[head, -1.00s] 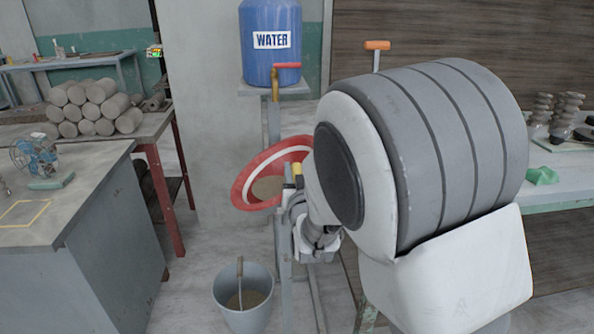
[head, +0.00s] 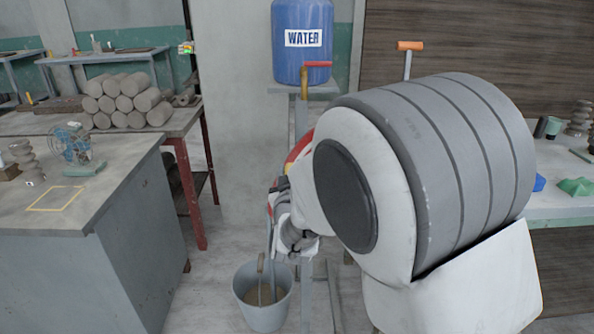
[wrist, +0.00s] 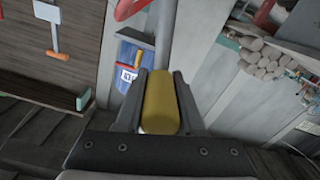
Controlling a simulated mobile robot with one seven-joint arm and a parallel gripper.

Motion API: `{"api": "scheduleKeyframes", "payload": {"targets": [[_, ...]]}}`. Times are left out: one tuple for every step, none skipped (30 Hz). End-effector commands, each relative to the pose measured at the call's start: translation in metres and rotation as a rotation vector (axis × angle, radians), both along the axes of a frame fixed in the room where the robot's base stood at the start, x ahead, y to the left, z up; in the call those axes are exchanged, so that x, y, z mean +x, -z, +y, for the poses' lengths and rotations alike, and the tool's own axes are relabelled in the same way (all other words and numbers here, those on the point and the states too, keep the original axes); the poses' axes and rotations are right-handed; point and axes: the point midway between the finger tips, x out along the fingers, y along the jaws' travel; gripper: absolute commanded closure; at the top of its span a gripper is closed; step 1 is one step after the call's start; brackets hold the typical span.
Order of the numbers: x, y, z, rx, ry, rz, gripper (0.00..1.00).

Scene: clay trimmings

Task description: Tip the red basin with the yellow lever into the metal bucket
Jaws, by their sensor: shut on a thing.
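My gripper (wrist: 158,102) is shut on the yellow lever (wrist: 160,100), which lies between its two fingers in the wrist view. In the head view my gripper (head: 279,205) is at the post, left of my large grey arm link. The red basin (head: 299,148) shows only as a steep sliver of red and white rim behind my arm; its inside is hidden. A piece of red rim (wrist: 131,7) is at the top of the wrist view. The metal bucket (head: 264,315) stands on the floor below my gripper, its handle upright, with brownish matter inside.
A blue water barrel (head: 303,55) with a red-handled tap stands on a shelf above the basin. A grey workbench (head: 130,225) with a fan is at the left. A table with stacked clay logs (head: 128,100) stands behind it. Floor around the bucket is clear.

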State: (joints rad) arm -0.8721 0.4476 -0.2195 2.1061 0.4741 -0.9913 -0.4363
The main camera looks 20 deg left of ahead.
Motion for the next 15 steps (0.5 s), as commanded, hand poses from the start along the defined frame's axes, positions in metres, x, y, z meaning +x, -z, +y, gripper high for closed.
{"api": "scheduleKeyframes", "payload": {"targets": [[-0.0002, 0.0006, 0.0007, 0.003, -0.001, 0.002, 1.00], [-0.0002, 0.0006, 0.0006, 0.003, -0.001, 0.002, 1.00], [-0.0002, 0.0007, 0.0006, 0.003, -0.001, 0.002, 0.61], [-0.0003, 0.0008, 0.0006, 0.003, -0.001, 0.002, 0.56], [-0.0002, 0.0009, 0.0004, 0.003, -0.001, 0.002, 0.50], [-0.0002, 0.0008, 0.0004, 0.002, -0.001, 0.002, 0.43], [-0.0002, 0.0008, 0.0004, 0.001, 0.000, 0.003, 0.38], [-0.0002, 0.0008, 0.0003, 0.001, 0.000, 0.003, 0.33], [-0.0001, 0.0009, 0.0001, 0.001, 0.000, 0.003, 0.33], [-0.0002, 0.0009, 0.0000, 0.001, 0.000, 0.003, 0.33], [-0.0002, 0.0009, 0.0000, 0.001, 0.000, 0.003, 0.33], [-0.0002, 0.0008, -0.0001, 0.001, 0.000, 0.003, 0.33], [-0.0002, 0.0008, -0.0002, 0.001, 0.000, 0.003, 0.33], [-0.0002, 0.0008, -0.0002, 0.001, 0.000, 0.003, 0.33], [-0.0001, 0.0008, -0.0003, 0.001, 0.000, 0.003, 0.33]]}}
